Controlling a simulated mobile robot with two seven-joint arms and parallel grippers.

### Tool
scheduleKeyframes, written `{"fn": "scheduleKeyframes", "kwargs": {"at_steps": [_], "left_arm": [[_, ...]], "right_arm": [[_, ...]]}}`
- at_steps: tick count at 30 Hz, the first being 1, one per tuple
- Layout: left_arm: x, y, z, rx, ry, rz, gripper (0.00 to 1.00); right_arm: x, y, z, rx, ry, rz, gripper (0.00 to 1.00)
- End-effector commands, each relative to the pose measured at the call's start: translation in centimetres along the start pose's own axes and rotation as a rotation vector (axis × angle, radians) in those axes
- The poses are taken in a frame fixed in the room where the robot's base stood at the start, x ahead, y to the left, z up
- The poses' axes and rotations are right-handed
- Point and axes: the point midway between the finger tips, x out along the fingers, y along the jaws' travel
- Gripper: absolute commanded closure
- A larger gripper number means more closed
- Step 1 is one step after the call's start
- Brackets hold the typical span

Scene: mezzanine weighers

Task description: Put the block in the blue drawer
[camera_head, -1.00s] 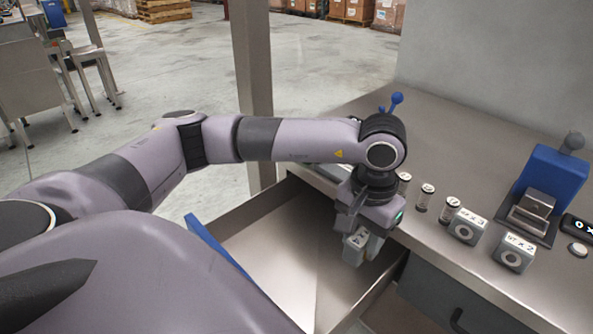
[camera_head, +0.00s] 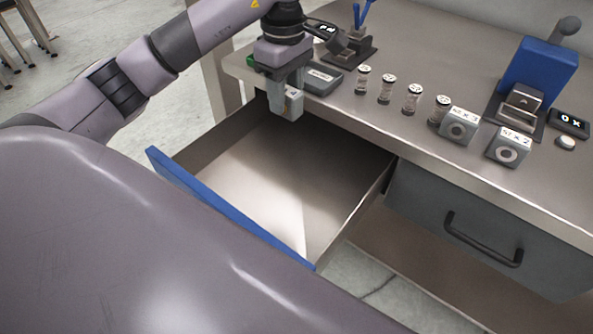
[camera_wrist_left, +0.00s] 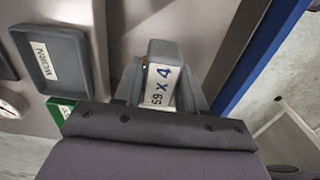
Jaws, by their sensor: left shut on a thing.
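The block (camera_head: 291,103) is grey with a white label. My left gripper (camera_head: 283,97) is shut on it and holds it above the back left part of the open drawer. In the left wrist view the block (camera_wrist_left: 161,80) sits between the fingers, and its label reads "59 X 4". The drawer (camera_head: 280,190) is pulled out, with a blue front (camera_head: 225,205); its visible floor is bare. My right gripper is not in view.
A grey tray (camera_head: 320,80) lies on the counter beside my left gripper. Several small jars (camera_head: 386,89) and two labelled blocks (camera_head: 459,126) stand along the counter edge. A closed grey drawer (camera_head: 480,240) is at the right. A blue device (camera_head: 540,75) stands behind.

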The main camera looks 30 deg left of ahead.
Motion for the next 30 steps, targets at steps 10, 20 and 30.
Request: {"fn": "scheduleKeyframes", "kwargs": {"at_steps": [10,20,30], "left_arm": [[7.9,-0.1,0.0,-0.008,-0.003,-0.007,1.0],[14.7,0.0,0.0,-0.006,-0.002,-0.002,1.0],[18.1,-0.1,0.1,-0.006,-0.003,-0.004,1.0]], "right_arm": [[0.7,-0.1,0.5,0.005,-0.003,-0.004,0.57],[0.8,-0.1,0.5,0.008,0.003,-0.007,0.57],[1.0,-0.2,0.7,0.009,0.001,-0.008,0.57]]}}
